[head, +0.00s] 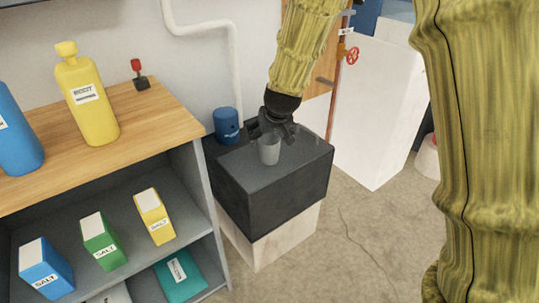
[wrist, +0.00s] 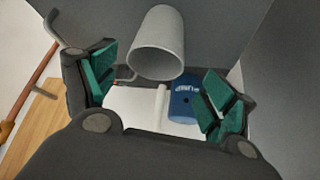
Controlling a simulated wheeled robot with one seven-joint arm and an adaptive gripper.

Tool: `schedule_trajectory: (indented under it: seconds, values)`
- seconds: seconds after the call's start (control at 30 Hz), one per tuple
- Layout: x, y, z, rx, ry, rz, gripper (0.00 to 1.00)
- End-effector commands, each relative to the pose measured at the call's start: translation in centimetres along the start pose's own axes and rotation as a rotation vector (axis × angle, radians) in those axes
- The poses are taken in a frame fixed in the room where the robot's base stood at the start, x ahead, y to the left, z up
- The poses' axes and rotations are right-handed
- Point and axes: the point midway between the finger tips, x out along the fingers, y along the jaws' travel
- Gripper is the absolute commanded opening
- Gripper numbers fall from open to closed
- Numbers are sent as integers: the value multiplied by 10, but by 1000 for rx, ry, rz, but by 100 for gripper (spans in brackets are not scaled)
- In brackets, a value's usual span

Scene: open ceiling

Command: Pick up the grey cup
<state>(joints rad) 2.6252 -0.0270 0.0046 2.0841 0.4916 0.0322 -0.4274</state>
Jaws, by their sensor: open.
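The grey cup (head: 269,149) stands upright on the dark top of a black box (head: 305,158). My gripper (head: 283,133) is right at the cup, just behind and to the right of it in the head view. In the wrist view the cup (wrist: 157,45) shows at the top centre, beyond and between the two green-padded fingers of my gripper (wrist: 160,95). The fingers are spread wide and nothing is between the pads. I cannot tell from the head view whether a finger touches the cup.
A blue canister (head: 227,125) stands behind the cup, near the wall; it also shows in the wrist view (wrist: 186,97). A wooden-topped shelf (head: 130,115) with bottles and boxes is at the left. A white cabinet (head: 375,110) stands at the right. Floor is clear in front.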

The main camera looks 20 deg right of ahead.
Motion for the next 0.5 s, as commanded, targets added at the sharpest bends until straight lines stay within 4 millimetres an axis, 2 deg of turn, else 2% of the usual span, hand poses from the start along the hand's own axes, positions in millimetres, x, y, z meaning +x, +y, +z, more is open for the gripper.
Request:
schedule_trajectory:
  seconds: [0.03, 0.27, 0.5]
  values:
    - [8, 0, 1, 0, 0, 0, 84]
    - [19, 1, 3, -1, 0, 0, 84]
    - [46, 7, 11, 1, 0, 0, 84]
